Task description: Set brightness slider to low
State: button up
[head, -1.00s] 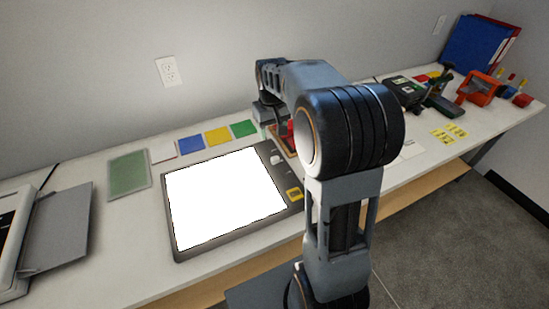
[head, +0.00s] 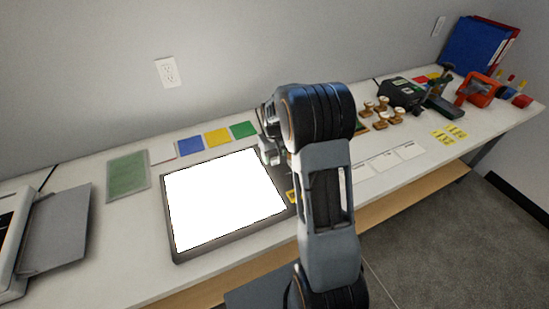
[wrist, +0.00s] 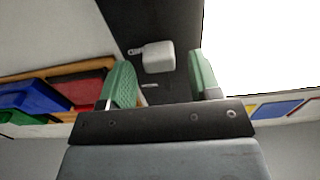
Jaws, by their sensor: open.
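The light pad has a bright white panel and a dark frame (head: 215,243), and it lies flat on the bench. Its right-hand control strip is mostly hidden by my arm in the head view. In the wrist view, the white slider knob (wrist: 158,57) stands on the dark strip (wrist: 140,22). My gripper (wrist: 163,78) is open, with one green fingertip on each side of the knob in the picture. The knob appears a little beyond the fingertips, and I cannot tell if anything touches. In the head view, my gripper (head: 270,153) is over the strip's upper part.
Coloured squares, including a green one (head: 243,130), lie behind the pad. A green board (head: 127,176) lies to its left. Several wooden-handled stamps (head: 382,113) stand right of my arm. A yellow patch (head: 292,196) shows at the strip. White cards (head: 383,161) lie on the right.

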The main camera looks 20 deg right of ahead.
jog(key=shift+f, duration=0.7)
grip_shut()
